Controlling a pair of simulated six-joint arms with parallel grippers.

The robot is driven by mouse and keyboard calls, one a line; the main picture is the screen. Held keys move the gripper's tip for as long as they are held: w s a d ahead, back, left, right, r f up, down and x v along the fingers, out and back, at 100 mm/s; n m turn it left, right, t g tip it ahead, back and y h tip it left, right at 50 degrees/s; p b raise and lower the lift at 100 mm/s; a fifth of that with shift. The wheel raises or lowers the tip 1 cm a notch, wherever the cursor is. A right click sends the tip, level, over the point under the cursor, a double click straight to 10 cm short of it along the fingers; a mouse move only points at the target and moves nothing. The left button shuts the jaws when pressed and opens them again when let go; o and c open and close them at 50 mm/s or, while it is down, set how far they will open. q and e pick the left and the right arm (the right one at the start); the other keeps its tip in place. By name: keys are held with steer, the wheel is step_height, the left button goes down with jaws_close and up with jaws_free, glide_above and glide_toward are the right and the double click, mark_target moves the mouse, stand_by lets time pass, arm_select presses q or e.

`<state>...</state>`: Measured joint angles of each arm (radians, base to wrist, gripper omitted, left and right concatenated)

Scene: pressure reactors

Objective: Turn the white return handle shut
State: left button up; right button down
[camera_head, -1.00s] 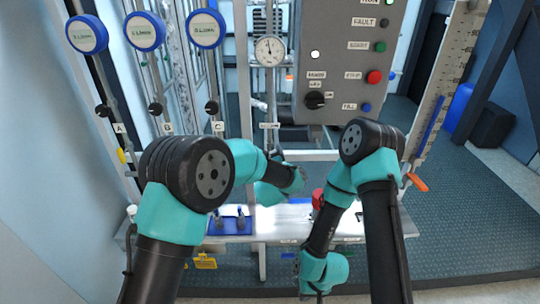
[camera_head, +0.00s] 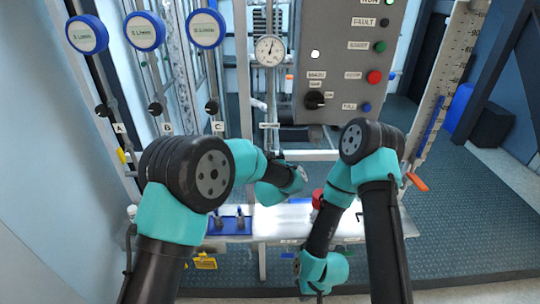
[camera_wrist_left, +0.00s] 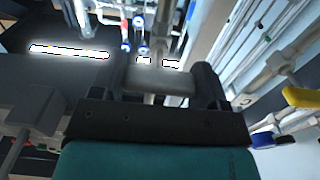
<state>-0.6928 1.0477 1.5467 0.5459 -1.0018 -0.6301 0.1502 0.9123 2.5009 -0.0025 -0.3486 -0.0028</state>
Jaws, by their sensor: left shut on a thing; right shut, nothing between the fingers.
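My left arm reaches across the middle of the head view to the frame below the gauge. Its gripper (camera_head: 298,180) is mostly hidden behind my own wrist. In the left wrist view the gripper (camera_wrist_left: 168,84) is shut on a pale grey-white bar, which I take to be the white return handle (camera_wrist_left: 160,80). The handle spans between the two dark fingers. I cannot make it out in the head view, so its angle to the pipe is unclear. My right gripper (camera_head: 318,294) hangs low near the bottom edge, shut and empty, its fingers barely visible.
A round gauge (camera_head: 269,50) hangs above the left gripper. A grey control panel (camera_head: 340,70) is right of it. A red knob (camera_head: 318,198) sits close to my right arm. Blue-rimmed dials (camera_head: 145,31) and black valves (camera_head: 211,108) stand left. A white bench (camera_head: 345,227) lies below.

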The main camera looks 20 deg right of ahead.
arm_select(q)
steer(key=o, duration=0.9)
steer(key=shift+o, duration=0.2)
steer(key=shift+s, duration=0.1)
steer(key=v, duration=1.7)
steer(key=shift+a+f, duration=0.1)
steer(key=shift+a, duration=0.05)
